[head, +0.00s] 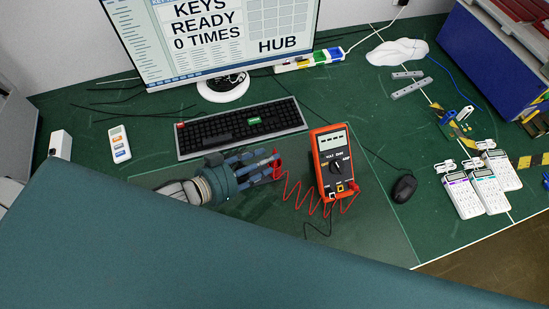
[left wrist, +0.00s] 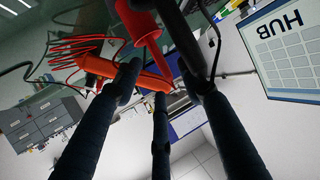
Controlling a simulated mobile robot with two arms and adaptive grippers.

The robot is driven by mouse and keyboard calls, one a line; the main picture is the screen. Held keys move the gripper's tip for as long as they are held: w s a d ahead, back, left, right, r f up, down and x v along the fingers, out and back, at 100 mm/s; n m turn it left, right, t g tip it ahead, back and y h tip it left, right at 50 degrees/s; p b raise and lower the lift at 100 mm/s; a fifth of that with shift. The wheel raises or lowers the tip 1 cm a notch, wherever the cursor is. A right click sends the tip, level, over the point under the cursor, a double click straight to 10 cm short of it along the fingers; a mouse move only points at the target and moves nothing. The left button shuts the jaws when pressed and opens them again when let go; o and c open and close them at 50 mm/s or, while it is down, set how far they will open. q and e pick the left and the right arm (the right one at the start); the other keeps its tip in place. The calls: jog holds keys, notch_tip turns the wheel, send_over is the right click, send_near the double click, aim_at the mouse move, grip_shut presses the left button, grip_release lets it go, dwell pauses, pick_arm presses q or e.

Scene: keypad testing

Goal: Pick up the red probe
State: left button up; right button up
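The red probe (head: 277,166) is at the fingertips of my left gripper (head: 268,166), left of the orange multimeter (head: 323,179). In the left wrist view the red probe (left wrist: 146,25) runs down from the top between the dark fingers of the left gripper (left wrist: 158,75). The fingers look spread, with gaps beside the probe's thin part, so I see no clear grip on it. A coiled red lead (head: 300,196) lies between probe and multimeter. The orange body (left wrist: 98,66) and the coil (left wrist: 70,47) show beyond the fingers. My right gripper is not in view.
A keyboard (head: 215,132) lies just behind the gripper, below the monitor (head: 215,68). A black mouse (head: 403,188) is right of the multimeter. Several white calculators (head: 463,196) lie farther right.

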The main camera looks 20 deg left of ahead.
aim_at(275, 162)
pick_arm(q)
jog(key=x, duration=0.3)
jog(key=shift+w+d+f, duration=0.1)
jog(key=shift+w, duration=0.1)
jog(key=shift+s, duration=0.1)
jog(key=shift+c, duration=0.2)
jog(key=c, duration=0.4)
grip_shut()
